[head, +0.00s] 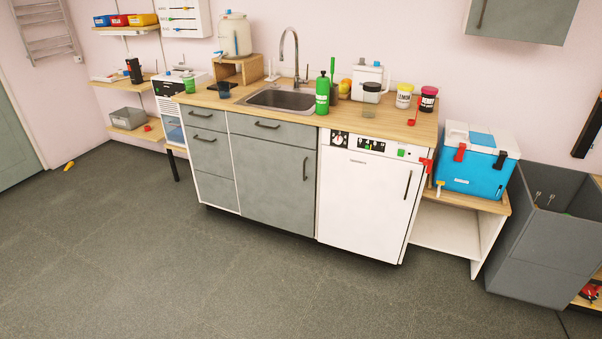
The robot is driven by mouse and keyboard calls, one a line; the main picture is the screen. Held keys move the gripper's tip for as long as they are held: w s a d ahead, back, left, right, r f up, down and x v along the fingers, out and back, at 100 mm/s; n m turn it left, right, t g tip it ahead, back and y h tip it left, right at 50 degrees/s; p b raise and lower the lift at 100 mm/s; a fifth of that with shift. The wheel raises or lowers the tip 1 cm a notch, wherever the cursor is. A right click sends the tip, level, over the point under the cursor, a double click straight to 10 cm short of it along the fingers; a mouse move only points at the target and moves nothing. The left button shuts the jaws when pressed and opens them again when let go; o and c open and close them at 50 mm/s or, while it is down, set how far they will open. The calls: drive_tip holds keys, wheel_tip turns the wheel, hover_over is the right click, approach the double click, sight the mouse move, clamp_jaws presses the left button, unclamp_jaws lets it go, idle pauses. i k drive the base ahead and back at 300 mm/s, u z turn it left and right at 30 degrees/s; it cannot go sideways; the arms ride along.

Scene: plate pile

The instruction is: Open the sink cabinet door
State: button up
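The sink cabinet door (270,185) is a large grey panel in the middle of the counter unit, below the sink (284,98). It is closed flush with the unit. Its dark vertical handle (305,169) is near the door's right edge. A grey drawer front with a dark horizontal handle (267,126) sits above the door. My gripper is not in view.
A white dishwasher (366,192) stands right of the door, and grey drawers (211,153) stand left of it. A blue cooler (476,168) sits on a low wooden bench at right, beside a grey bin (545,235). The floor (190,270) before the cabinet is clear.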

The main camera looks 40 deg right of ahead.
sight(276, 182)
drive_tip(key=z, duration=0.1)
drive_tip(key=i, duration=0.9)
drive_tip(key=z, duration=0.15)
